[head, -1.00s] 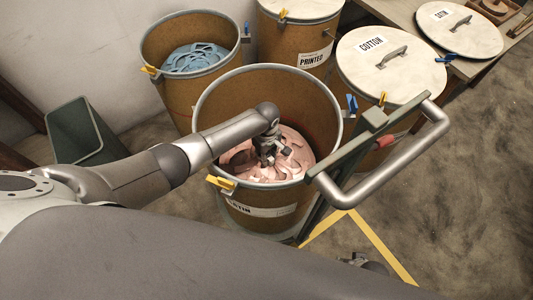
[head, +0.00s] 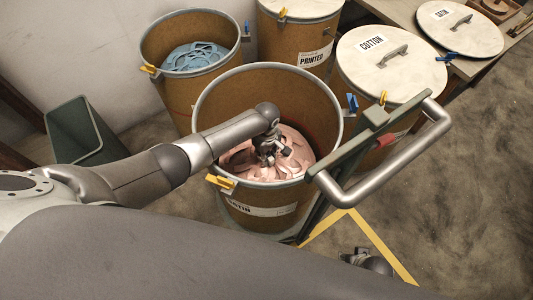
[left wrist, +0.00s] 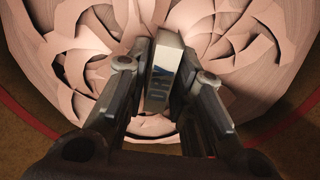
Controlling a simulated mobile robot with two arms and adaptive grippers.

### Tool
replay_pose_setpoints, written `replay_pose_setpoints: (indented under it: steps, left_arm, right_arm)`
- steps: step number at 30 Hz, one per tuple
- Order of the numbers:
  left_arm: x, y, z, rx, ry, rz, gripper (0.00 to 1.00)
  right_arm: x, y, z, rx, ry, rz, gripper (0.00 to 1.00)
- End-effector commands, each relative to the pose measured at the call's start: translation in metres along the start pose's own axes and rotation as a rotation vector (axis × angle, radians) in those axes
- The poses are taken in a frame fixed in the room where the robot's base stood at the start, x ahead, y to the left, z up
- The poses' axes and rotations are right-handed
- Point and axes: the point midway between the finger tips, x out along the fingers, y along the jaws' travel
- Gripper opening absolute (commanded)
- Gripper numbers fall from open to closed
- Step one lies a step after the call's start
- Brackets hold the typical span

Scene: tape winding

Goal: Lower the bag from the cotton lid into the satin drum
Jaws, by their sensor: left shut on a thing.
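The satin drum (head: 260,208) is the open brown drum in the middle, with pale pink tape coils (head: 297,157) inside. They also fill the left wrist view (left wrist: 75,45). My left arm reaches over the rim, and my left gripper (head: 270,157) is down inside the drum, just above or at the coils. It is shut on a small pale bag (left wrist: 163,65) with dark lettering, seen between the fingers in the left wrist view. Whether the bag touches the coils I cannot tell. The cotton lid (head: 410,70) stands closed behind right, with no bag on it. Part of my right gripper (head: 360,258) shows at the bottom edge.
An open drum of blue tape (head: 195,57) and the closed printed drum (head: 300,12) stand behind. A loose satin lid (head: 460,32) lies on the bench. A metal handle bar (head: 395,155) stands right of the satin drum. A green bin (head: 75,130) is at left.

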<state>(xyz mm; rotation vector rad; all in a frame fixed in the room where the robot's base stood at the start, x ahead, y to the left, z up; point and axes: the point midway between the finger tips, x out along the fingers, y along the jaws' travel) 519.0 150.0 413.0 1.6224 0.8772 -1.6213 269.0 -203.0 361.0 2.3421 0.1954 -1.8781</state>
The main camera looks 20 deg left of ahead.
Motion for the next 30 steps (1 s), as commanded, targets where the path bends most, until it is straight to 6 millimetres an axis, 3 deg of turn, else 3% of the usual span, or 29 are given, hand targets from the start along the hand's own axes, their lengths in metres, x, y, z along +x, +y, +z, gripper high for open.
replay_pose_setpoints:
  steps: [1,2,7,20,26,30]
  left_arm:
    - [0.0,0.0,0.0,0.0,0.0,0.0,0.0]
    - [0.0,0.0,0.0,0.0,0.0,0.0,0.26]
    - [0.0,0.0,0.0,0.0,0.0,0.0,0.48]
    - [-0.005,0.001,0.0,0.0,-0.001,0.002,0.48]
    - [-0.027,0.0,0.0,0.002,-0.001,0.003,0.48]
    - [-0.052,0.001,0.0,0.001,0.0,0.003,0.48]
  right_arm:
    - [0.0,0.0,0.0,0.0,0.0,0.0,0.44]
    - [0.0,0.0,0.001,0.0,-0.001,0.0,0.44]
    - [0.001,0.0,0.002,0.0,-0.003,0.0,0.44]
    - [0.003,0.001,0.005,-0.001,-0.007,0.001,0.44]
    - [0.003,0.0,0.004,0.0,-0.006,0.0,0.44]
    - [0.002,0.0,0.004,0.0,-0.006,0.0,0.44]
